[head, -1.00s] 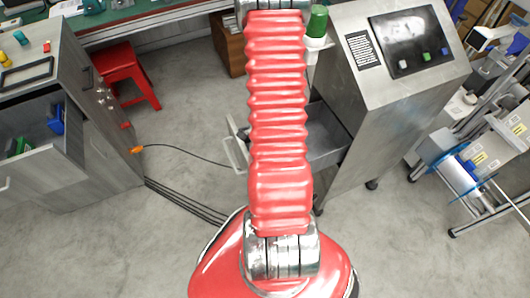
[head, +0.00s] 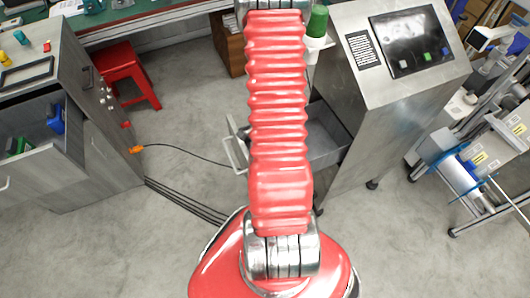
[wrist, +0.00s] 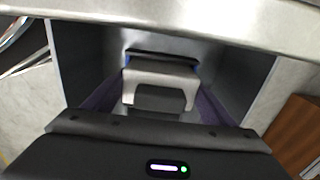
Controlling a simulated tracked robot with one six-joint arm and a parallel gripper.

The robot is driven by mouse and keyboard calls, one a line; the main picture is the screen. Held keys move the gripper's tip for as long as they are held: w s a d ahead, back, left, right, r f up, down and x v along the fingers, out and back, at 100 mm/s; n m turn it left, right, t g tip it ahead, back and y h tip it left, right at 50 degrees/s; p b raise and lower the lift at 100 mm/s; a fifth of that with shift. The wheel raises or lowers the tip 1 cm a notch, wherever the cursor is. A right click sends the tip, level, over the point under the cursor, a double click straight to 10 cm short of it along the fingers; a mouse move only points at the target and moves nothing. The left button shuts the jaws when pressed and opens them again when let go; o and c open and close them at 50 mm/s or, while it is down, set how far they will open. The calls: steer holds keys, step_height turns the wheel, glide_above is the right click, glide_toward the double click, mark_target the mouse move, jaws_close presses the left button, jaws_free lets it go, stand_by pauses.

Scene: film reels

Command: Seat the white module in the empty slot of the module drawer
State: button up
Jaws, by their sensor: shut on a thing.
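In the wrist view, a white module (wrist: 160,76) with a dark recess in its near side is upright between the dark side walls of an open drawer (wrist: 82,62). My gripper (wrist: 158,97) reaches in from below and is shut on it; its fingertips are hard to make out. Whether the module touches the drawer floor is hidden. In the head view the open drawer (head: 328,140) juts from the steel console, and my red arm covers part of it. My gripper and the module do not show there.
The steel console (head: 395,110) stands right of my arm. A grey cabinet (head: 105,160) at left has another open drawer holding blue and green pieces. A red stool (head: 120,65) is behind it. A cart (head: 490,150) stands at right. Cables cross the floor.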

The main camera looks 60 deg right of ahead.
steer(key=shift+f, duration=0.5)
steer(key=o, duration=1.2)
steer(key=shift+c, duration=0.2)
steer(key=shift+r, duration=5.5)
steer(key=shift+s, duration=0.15)
